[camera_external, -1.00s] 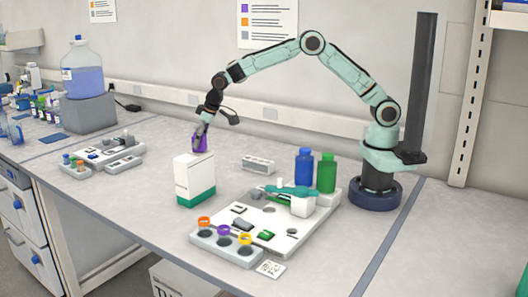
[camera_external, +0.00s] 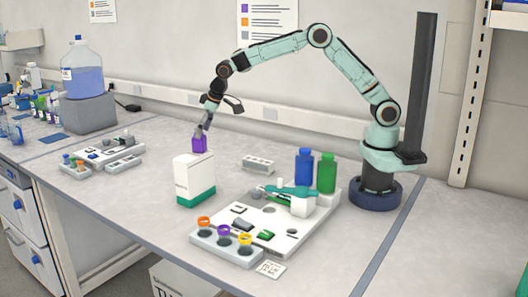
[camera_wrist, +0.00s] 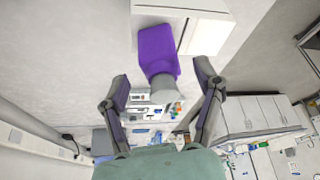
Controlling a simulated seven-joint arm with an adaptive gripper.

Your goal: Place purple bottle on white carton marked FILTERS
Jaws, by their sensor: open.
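The purple bottle (camera_external: 200,145) stands upright on top of the white carton (camera_external: 181,176), which has a green band at its base. The lettering on the carton is too small to read. My gripper (camera_external: 204,127) is just above the bottle. In the wrist view the bottle (camera_wrist: 158,48) lies beyond the spread fingertips, with a grey neck or cap towards me. My gripper (camera_wrist: 162,82) is open there, with a gap on both sides of the bottle's neck. The carton (camera_wrist: 207,28) shows behind the bottle's base.
A blue bottle (camera_external: 304,167) and a green bottle (camera_external: 326,173) stand right of the carton by a white tray (camera_external: 290,240). A grey holder with coloured rings (camera_external: 226,247) is in front. A small white rack (camera_external: 258,164) lies behind.

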